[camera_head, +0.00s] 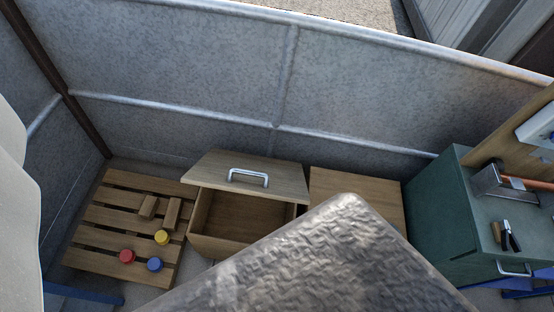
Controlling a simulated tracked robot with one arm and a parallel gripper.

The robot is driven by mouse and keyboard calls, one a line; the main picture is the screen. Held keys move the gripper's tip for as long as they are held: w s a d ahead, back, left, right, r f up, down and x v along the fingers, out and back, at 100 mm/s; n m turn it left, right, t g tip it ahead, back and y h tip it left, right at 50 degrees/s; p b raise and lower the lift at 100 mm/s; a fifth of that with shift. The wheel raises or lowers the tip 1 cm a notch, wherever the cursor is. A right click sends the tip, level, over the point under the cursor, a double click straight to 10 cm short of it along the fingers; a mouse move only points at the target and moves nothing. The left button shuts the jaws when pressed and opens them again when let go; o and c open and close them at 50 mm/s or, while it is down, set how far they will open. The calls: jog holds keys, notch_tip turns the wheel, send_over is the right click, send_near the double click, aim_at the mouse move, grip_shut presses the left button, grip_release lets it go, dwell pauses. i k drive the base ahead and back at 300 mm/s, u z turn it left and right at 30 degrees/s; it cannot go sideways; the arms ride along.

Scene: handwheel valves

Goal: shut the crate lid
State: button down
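The crate (210,242) is a wooden box standing on the floor near the middle of the view. Its lid (225,170) is raised and tilted back at the far side, with a silver bar handle (248,178) on it. The crate's inside shows and looks empty. Its front right part is hidden behind a large dark grey, rough metal shape in the foreground. I see no fingertips of my gripper, and no contact with the lid shows.
A slatted pallet (95,215) at left holds wooden blocks and red (127,256), yellow (162,237) and blue (154,264) round pieces. A wooden box (345,187) stands right of the crate. A green cabinet (440,215) with tools stands at right. A grey wall (190,110) runs behind.

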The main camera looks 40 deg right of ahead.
aim_at(220, 169)
jog(key=z, duration=0.15)
jog(key=i, duration=1)
jog(key=u, duration=0.05)
